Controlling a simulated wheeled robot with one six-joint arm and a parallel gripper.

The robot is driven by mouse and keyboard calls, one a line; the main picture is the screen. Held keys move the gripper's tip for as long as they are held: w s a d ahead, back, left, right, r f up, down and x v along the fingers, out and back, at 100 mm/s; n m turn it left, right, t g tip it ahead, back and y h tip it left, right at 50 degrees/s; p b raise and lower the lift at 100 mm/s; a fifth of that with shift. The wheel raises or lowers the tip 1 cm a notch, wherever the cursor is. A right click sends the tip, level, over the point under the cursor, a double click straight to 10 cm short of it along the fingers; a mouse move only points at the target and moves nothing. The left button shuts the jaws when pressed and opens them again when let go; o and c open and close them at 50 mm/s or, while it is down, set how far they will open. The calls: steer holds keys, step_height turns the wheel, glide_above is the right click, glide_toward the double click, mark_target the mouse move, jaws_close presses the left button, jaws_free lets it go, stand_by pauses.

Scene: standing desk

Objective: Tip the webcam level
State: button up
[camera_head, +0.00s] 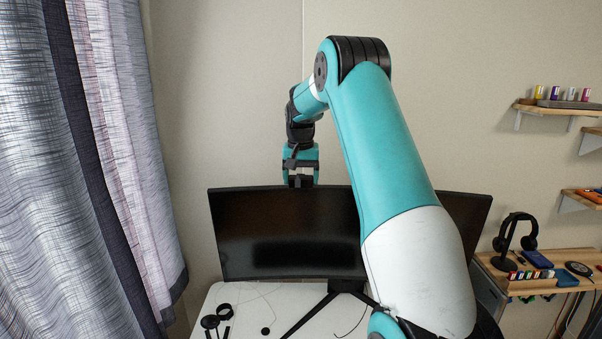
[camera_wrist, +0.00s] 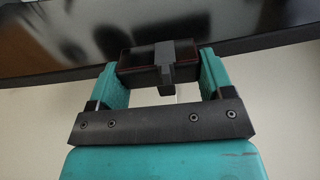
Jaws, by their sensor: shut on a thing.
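The webcam (camera_wrist: 150,61) is a small dark block at the monitor's top edge, seen between my fingers in the wrist view. My gripper (camera_wrist: 160,66) is shut on it, with one teal finger at each side. In the head view my gripper (camera_head: 300,182) is at the top edge of the wide black monitor (camera_head: 255,240), left of its middle. The webcam is too dark and small there to make out apart from the fingers. I cannot tell its exact tilt.
The monitor stands on a white desk (camera_head: 225,295) with small black items (camera_head: 209,321) at its left. A grey curtain (camera_head: 75,180) hangs at the left. A headphone stand (camera_head: 511,245) and wall shelves (camera_head: 560,104) are at the right. The wall above the monitor is bare.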

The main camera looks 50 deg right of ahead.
mark_target(300, 178)
steer(key=o, duration=0.9)
steer(key=shift+o, duration=0.2)
steer(key=shift+r, duration=0.1)
step_height(300, 178, up, 17)
steer(key=s+a, duration=0.1)
steer(key=shift+a+p, duration=0.2)
steer(key=shift+p, duration=0.25)
